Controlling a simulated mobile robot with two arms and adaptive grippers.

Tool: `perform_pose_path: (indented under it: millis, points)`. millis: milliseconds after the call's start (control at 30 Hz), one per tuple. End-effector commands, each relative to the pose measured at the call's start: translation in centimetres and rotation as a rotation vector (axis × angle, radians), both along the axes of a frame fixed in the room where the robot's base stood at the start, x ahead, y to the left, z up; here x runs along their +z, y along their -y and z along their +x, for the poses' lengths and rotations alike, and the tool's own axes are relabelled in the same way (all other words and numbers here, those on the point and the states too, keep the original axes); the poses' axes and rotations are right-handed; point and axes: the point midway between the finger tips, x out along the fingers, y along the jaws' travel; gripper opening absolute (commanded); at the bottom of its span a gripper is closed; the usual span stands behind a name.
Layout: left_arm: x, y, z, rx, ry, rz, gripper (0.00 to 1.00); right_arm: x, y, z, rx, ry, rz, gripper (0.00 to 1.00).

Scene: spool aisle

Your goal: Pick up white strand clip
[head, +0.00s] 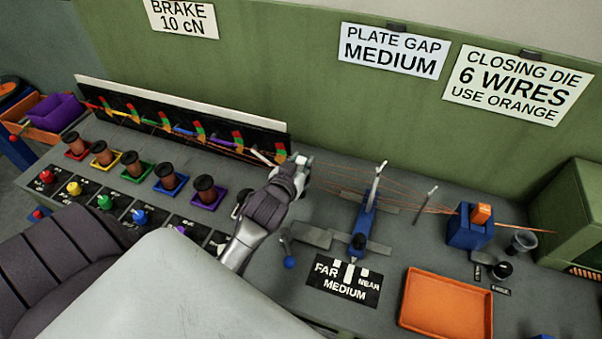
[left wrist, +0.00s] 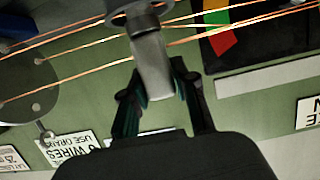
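My left gripper (head: 299,166) is beside the right end of the black strand rack (head: 190,128), close to the thin copper wires. In the left wrist view its dark fingers (left wrist: 160,88) stand apart on either side of a pale grey-white cylindrical piece (left wrist: 152,68), which may be the white strand clip. The piece hangs below a round grey collar, and copper wires run past it. I cannot tell whether the fingers press on it. In the head view my gripper hides this piece. My right gripper is not in view.
Several brown spools (head: 168,178) line the bench in front of the rack. To the right are a blue stand (head: 364,222), a blue die block (head: 466,232) and an orange tray (head: 452,304). A green wall with signs (head: 393,50) rises behind. Wires span the bench.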

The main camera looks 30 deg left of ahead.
Motion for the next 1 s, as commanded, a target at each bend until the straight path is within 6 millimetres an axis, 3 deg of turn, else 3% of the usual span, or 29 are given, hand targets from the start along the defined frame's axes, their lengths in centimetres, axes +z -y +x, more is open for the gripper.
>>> perform_pose_path:
  millis: [67, 467, 733, 1000]
  points:
    - [0.0, 0.0, 0.0, 0.0, -0.001, 0.0, 0.0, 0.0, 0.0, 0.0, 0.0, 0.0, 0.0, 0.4]
    - [0.4, 0.0, 0.0, 0.0, 0.002, 0.0, 0.0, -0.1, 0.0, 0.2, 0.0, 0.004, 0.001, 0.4]
    - [4.2, 0.0, 0.1, -0.001, 0.008, 0.003, 0.0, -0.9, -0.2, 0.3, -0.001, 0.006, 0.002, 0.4]
    - [7.6, 6.1, -1.4, -0.002, 0.005, -0.006, 0.0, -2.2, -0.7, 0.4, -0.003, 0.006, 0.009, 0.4]
